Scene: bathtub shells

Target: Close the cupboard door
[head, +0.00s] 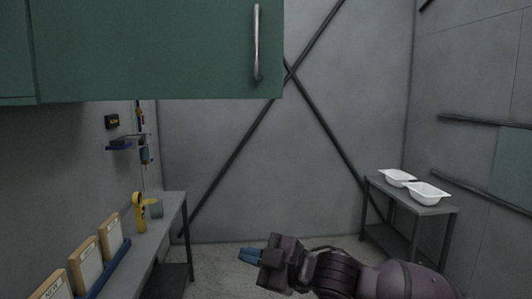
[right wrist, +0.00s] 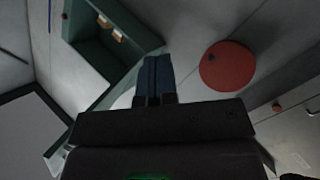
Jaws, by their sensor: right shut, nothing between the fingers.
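The green cupboard door (head: 150,50) fills the upper left of the head view, with its upright metal handle (head: 257,42) near its right edge. In the right wrist view the green cupboard (right wrist: 90,48) shows from below, with an open interior holding small orange-brown things (right wrist: 110,30). A green panel edge beside it passes behind my fingers, and the gripper body hides part of it. My right gripper (head: 248,256) is low in the head view, well below the door and apart from it. Its blue fingers are together and empty, also in the right wrist view (right wrist: 156,75). My left gripper is out of view.
A workbench (head: 165,215) on the left carries upright boards (head: 88,262) and a yellow tool (head: 139,211). A side table (head: 430,206) at right holds white tubs (head: 427,193). The floor between is free. A red disc (right wrist: 228,66) shows in the right wrist view.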

